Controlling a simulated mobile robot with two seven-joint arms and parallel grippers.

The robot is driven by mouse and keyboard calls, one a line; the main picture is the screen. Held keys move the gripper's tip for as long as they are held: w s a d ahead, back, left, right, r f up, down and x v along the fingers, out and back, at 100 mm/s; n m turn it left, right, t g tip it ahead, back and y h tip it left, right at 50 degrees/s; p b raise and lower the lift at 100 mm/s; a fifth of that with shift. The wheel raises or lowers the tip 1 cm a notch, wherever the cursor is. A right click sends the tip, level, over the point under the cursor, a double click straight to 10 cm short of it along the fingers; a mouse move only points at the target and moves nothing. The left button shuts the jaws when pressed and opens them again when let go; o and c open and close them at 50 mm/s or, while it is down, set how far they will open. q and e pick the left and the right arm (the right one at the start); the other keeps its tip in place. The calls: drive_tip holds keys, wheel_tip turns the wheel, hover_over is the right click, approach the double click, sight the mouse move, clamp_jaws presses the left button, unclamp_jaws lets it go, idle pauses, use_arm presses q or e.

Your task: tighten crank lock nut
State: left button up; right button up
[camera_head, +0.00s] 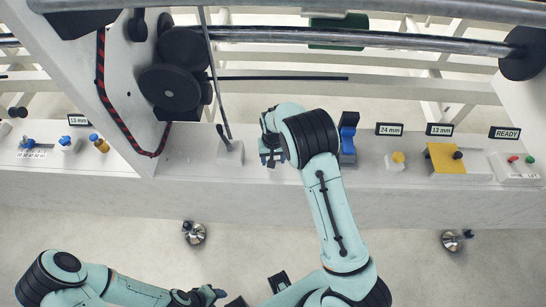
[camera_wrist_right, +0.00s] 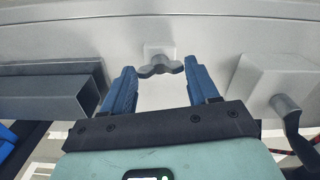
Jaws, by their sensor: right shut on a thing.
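A small grey wing-shaped nut (camera_wrist_right: 158,70) sits on a pale square base in the right wrist view. My right gripper (camera_wrist_right: 161,76) has its two blue fingers on either side of the nut, with the tips at its wings. In the head view my right gripper (camera_head: 271,157) reaches down onto the white bench, and its own wrist hides the nut. A grey block with a lever (camera_head: 229,150) stands just left of it; the lever (camera_wrist_right: 288,112) shows at the right of the wrist view. My left gripper (camera_head: 207,296) is low in the head view, away from the bench; its jaws are unclear.
A blue lever (camera_head: 348,138) stands right of my right gripper. A yellow plate (camera_head: 445,158), a yellow knob (camera_head: 397,160) and a READY button box (camera_head: 517,167) lie farther right. Dark rollers (camera_head: 170,88) and a red-black cable (camera_head: 112,110) are at the left. Open floor lies before the bench.

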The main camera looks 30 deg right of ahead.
drive_tip(key=shift+m, duration=0.9)
drive_tip(key=o, duration=1.1)
drive_tip(key=shift+c, duration=0.2)
drive_tip(key=shift+r, duration=0.15)
wheel_tip(320, 180, up, 13)
drive_tip(key=p, duration=0.1)
drive_tip(key=shift+s, duration=0.1)
